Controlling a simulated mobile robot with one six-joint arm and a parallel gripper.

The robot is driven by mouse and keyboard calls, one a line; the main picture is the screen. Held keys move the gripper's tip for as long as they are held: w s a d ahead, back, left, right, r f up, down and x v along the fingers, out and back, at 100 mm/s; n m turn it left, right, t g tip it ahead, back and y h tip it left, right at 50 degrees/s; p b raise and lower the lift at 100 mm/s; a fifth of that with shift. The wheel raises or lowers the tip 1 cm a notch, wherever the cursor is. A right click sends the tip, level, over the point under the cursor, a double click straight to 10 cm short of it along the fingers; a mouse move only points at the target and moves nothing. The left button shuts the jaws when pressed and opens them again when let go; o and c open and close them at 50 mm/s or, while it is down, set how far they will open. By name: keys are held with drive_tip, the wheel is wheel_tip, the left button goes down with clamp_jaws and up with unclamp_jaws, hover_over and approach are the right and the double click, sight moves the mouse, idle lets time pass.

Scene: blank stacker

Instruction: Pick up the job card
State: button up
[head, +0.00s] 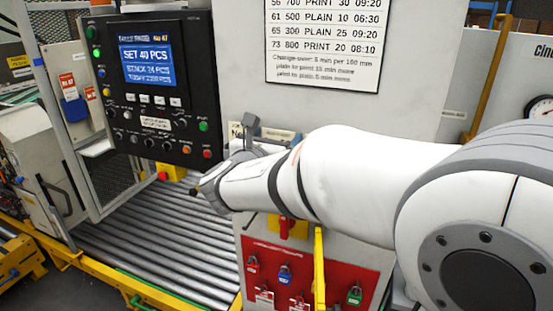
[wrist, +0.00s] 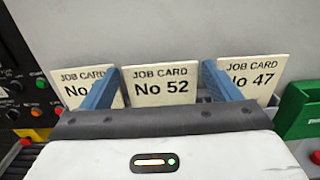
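Three cream job cards stand in a row against a pale panel in the wrist view. Whether the fingers touch any card is unclear. In the head view my arm hides most of the gripper and cards; a card edge (head: 276,135) shows behind it.
A black control panel (head: 150,90) with a blue screen reading "SET 40 PCS" is at left. A schedule sheet (head: 325,40) hangs above. A red padlock board (head: 305,275) is below my arm. A green thing (wrist: 300,108) stands right of the cards.

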drive_tip(key=c, duration=0.9)
